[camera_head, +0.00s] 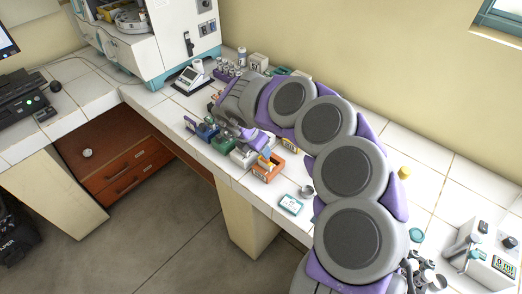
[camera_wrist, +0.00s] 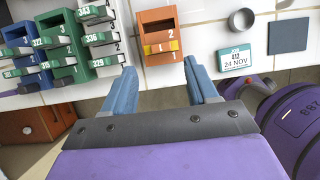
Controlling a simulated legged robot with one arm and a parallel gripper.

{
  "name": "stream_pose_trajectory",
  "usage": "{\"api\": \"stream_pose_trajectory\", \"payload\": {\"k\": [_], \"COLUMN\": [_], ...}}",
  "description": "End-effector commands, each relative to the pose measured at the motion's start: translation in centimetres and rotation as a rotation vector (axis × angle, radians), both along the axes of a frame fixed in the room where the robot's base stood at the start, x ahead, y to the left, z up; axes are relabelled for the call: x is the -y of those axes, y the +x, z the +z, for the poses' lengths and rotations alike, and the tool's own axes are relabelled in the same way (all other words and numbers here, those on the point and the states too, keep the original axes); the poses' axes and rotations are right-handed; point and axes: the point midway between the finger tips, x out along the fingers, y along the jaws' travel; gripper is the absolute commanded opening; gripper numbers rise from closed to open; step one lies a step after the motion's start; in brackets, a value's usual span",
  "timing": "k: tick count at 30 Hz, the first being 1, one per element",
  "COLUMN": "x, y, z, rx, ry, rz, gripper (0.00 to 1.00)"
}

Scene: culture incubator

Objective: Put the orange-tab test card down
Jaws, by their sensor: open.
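A small orange rack (camera_wrist: 158,20) with slots marked 1 and 2 stands on the white tiled bench; it also shows in the head view (camera_head: 268,171). A card with a yellow-orange tab (camera_wrist: 160,48) sits in its slot 1. The rest of that card is hidden inside the rack. My gripper (camera_wrist: 160,68) is open, its two blue fingers apart to the left and right of the rack's front, with nothing seen between their tips. In the head view my gripper (camera_head: 258,143) is just above and beside the rack, partly hidden by my arm.
The bench's front edge is close.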

Motion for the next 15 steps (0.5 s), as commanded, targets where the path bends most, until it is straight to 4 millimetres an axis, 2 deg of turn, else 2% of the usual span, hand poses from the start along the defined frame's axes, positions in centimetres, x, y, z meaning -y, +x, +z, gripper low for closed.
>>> {"api": "stream_pose_trajectory", "payload": {"k": [1, 6, 10, 15], "x": [-0.4, -1.1, -1.5, -1.7], "y": [-0.3, -1.2, -1.6, -1.9], "z": [1.4, 4.1, 5.4, 6.0], "rx": [0.003, 0.000, 0.001, -0.001], "ry": [0.004, 0.001, 0.003, 0.000], "rz": [0.002, 0.000, 0.001, 0.001], "gripper": [0.58, 0.58, 0.58, 0.58]}}
